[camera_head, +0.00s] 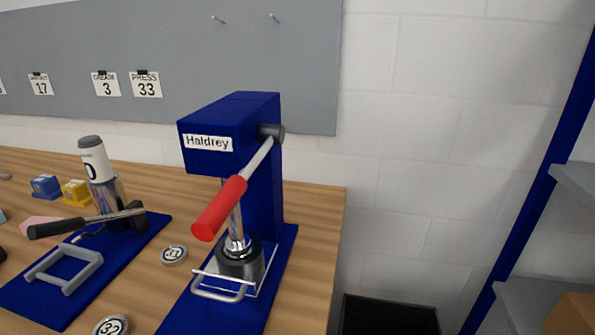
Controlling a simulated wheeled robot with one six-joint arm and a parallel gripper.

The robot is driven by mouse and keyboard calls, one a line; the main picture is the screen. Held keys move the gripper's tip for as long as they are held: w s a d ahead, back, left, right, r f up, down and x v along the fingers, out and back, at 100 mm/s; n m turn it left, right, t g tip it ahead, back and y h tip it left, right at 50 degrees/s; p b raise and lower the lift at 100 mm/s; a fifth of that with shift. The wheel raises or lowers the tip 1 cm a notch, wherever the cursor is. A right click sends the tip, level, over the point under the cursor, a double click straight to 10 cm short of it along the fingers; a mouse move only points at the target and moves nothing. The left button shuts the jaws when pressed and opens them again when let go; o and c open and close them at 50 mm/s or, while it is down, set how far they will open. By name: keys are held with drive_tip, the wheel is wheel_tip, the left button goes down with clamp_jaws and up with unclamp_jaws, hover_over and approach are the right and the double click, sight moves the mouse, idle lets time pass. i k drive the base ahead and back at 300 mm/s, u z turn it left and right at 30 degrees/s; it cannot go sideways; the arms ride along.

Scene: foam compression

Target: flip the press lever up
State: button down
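The press (264,190) is a blue column with a blue head marked "Haldrey", standing on a blue base plate (280,262) near the right end of the table. Its lever (219,208) has a grey rod and a red grip. The rod runs from a dark pivot (272,133) on the head's right side down and to the left, so the grip hangs low in front of the press. A steel ram (236,228) reaches down to a dark round part (240,261) behind a wire handle (222,292). My gripper is not in view.
A second device (104,180) with a black-handled lever stands left on a blue plate (45,303). Round discs (174,254) (111,325) lie on the wooden table (318,210). Blue shelving (535,215) stands at right, with a dark bin (388,315) on the floor.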

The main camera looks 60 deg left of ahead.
sight(206, 228)
drive_tip(key=z, duration=1.65)
drive_tip(key=k, duration=2.65)
drive_tip(key=u, duration=1.7)
